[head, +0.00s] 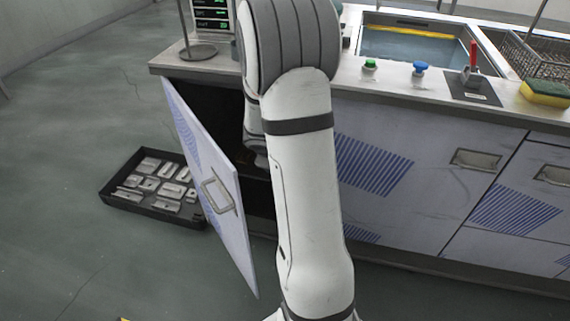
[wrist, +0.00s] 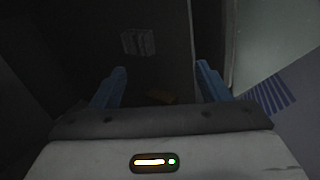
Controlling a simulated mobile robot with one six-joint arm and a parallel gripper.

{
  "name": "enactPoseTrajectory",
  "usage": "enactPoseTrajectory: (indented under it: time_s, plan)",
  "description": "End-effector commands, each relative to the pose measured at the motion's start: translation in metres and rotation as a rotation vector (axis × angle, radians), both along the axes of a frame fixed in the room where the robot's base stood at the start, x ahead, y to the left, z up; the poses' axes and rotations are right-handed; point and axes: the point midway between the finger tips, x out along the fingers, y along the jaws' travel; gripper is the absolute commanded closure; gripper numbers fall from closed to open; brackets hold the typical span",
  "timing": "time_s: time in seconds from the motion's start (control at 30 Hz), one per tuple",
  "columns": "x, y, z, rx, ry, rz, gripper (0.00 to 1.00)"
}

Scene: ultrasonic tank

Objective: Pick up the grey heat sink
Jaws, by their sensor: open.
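In the dim wrist view, a small grey block with faint ridges, which looks like the grey heat sink (wrist: 138,42), lies ahead of my gripper, left of centre. My gripper (wrist: 161,72) has its two blue fingers spread wide with nothing between the tips. The grey block is beyond the fingertips and apart from them. In the head view my arm reaches down into the dark open cabinet, and my gripper and the grey block are hidden there.
The cabinet door (head: 205,175) stands open left of my arm. It also shows in the wrist view (wrist: 285,90), on the right. A dim brownish object (wrist: 160,96) lies between the finger bases. A black tray (head: 117,198) of metal parts lies on the floor outside.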

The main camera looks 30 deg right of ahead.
Motion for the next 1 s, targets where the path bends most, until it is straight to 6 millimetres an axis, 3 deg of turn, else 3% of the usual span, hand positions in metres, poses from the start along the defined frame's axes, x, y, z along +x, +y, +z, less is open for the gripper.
enactPoseTrajectory:
  time_s: [0.03,0.2,0.4,0.6,1.0]
  plan:
    - [0.007,-0.009,-0.010,0.057,-0.070,-0.143,0.31]
    - [0.026,-0.032,-0.022,0.259,-0.313,-0.634,0.31]
    - [0.042,-0.053,-0.030,0.443,-0.530,-1.061,0.31]
    - [0.048,-0.062,-0.034,0.515,-0.611,-1.225,0.31]
    - [0.070,-0.077,-0.074,0.517,-0.611,-1.232,0.31]
